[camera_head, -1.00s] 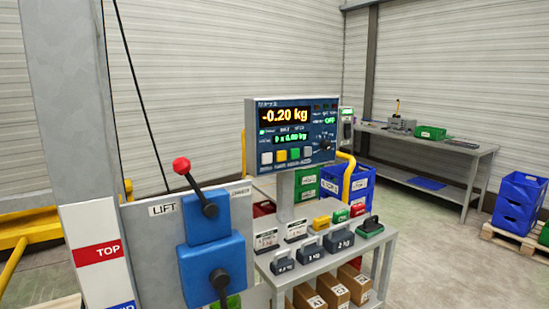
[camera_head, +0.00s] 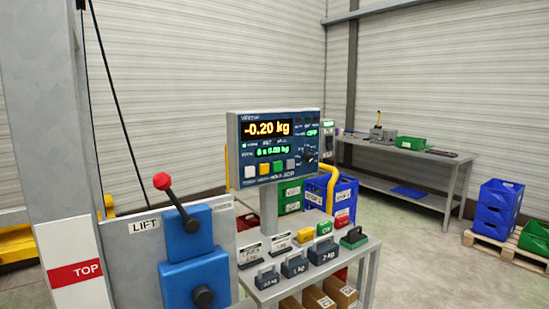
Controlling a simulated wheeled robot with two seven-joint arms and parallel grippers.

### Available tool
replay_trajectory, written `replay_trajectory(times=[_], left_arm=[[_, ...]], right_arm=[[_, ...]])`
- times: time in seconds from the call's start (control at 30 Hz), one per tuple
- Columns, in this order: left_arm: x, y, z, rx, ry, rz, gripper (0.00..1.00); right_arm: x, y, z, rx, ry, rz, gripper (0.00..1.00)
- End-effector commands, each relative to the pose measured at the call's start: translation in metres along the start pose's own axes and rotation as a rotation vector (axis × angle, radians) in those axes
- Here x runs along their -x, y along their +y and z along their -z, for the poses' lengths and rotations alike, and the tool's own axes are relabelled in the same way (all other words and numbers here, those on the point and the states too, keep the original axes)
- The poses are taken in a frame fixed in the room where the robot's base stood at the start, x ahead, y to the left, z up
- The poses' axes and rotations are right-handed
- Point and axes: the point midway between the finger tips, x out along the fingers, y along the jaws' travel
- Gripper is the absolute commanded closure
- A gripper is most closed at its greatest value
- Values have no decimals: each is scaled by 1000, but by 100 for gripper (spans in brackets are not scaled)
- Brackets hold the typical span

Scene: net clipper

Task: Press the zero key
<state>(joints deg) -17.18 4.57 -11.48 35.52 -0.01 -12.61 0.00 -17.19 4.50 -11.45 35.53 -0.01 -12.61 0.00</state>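The key labels are too small to read, so I cannot tell which is the zero key. Neither of my grippers is in view.
A blue lift control box (camera_head: 187,233) with a red-knobbed lever (camera_head: 174,199) stands at the left front. Weights (camera_head: 294,264) and small coloured blocks sit on the metal table (camera_head: 345,258). A workbench (camera_head: 410,155) and blue crates (camera_head: 498,208) stand behind at right, with open floor before them.

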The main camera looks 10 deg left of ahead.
Motion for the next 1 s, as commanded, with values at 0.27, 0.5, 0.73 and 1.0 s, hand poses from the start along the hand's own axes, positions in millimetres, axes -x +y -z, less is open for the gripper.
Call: replay_trajectory(times=[0.27,0.5,0.73,1.0], left_arm=[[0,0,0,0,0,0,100],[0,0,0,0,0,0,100],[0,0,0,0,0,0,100],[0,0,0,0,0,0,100]], right_arm=[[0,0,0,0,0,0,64],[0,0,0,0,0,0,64],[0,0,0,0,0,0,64],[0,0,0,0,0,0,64]])
